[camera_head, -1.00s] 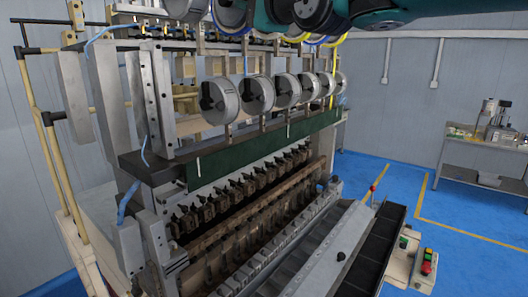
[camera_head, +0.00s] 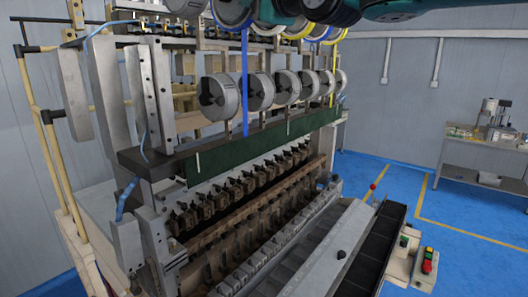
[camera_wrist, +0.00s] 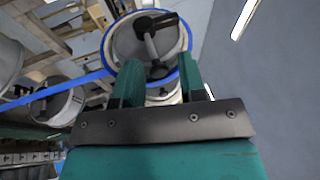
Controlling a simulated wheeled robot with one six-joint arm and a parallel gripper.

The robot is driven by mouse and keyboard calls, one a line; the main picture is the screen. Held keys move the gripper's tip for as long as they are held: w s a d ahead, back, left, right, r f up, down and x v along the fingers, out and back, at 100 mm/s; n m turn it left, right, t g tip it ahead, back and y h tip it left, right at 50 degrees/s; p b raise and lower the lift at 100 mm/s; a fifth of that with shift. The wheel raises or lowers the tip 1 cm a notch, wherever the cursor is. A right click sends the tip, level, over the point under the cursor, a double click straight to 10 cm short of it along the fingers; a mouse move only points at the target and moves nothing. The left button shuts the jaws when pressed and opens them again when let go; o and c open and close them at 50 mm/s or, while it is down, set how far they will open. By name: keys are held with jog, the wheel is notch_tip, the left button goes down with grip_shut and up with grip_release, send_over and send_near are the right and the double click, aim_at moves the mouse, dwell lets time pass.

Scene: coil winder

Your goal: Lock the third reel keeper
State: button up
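In the wrist view a grey reel with a blue rim (camera_wrist: 187,42) faces my gripper. A black keeper (camera_wrist: 151,28) with a grey bar lies across its hub. My gripper (camera_wrist: 160,76) has its two teal fingers apart, just below the reel's middle. The lower black end of the keeper shows between the fingertips; I cannot tell whether they touch it. A blue strip (camera_wrist: 60,88) runs from the reel to the left. In the head view the blue strip (camera_head: 245,85) hangs down in front of the lower reels. I cannot tell which reel is the third.
More reels (camera_head: 218,97) with black keepers line the lower row. A green panel (camera_head: 262,145) runs below them, above a row of brown clamps (camera_head: 240,185). A long grey and black trough (camera_head: 372,250) lies in front. A side bench (camera_head: 480,165) stands at the right, with free blue floor between.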

jog(key=shift+f, duration=0.1)
jog(key=s+d+b, duration=0.4)
jog(key=s+b, duration=0.1)
jog(key=shift+s+d, duration=0.15)
jog(key=shift+s, duration=0.25)
dwell(0.4)
jog(key=s+d+f+n+g+h+b, duration=0.1)
jog(key=s+d+f+n+g+h, duration=0.15)
jog(key=f, duration=0.75)
jog(key=s+d+f+n+g+h+b, duration=0.1)
jog(key=s+f+n+g+b, duration=0.15)
jog(key=f, duration=0.75)
jog(key=s+d+f+n+g+h+b, duration=0.1)
jog(key=s+f+n+g+h, duration=0.2)
jog(key=f, duration=0.7)
jog(key=s+d+f+n+g+h+b, duration=0.1)
jog(key=s+d+f+n+g, duration=0.3)
jog(key=s+f, duration=0.4)
jog(key=s+d+f+n+g+h+b, duration=0.1)
jog(key=s+d+f+n+g, duration=0.3)
jog(key=s+f, duration=0.5)
jog(key=shift+s+f+n+b, duration=0.15)
jog(key=shift+f+n+b, duration=0.15)
jog(key=shift+f+n, duration=0.6)
